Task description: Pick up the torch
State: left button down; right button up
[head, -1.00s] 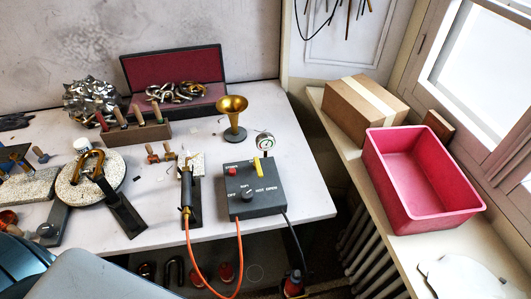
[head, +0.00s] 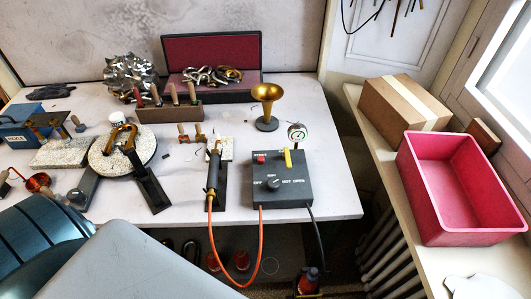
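The torch (head: 213,172) is a dark cylinder with a brass lower end. It stands or leans on a dark stand (head: 222,190) near the front edge of the white table. An orange hose (head: 211,225) runs from its lower end, loops below the table edge and rises to the grey control box (head: 282,180). The box has a knob, a red button, a yellow lever and a pressure gauge (head: 297,132). Neither gripper shows in the head view.
A tool rack (head: 172,113), a brass horn bell (head: 266,95) and an open red-lined case (head: 211,52) stand behind. A pink bin (head: 450,232) and cardboard box (head: 403,108) sit right.

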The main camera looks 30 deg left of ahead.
aim_at(214, 165)
jog(key=u, duration=1.35)
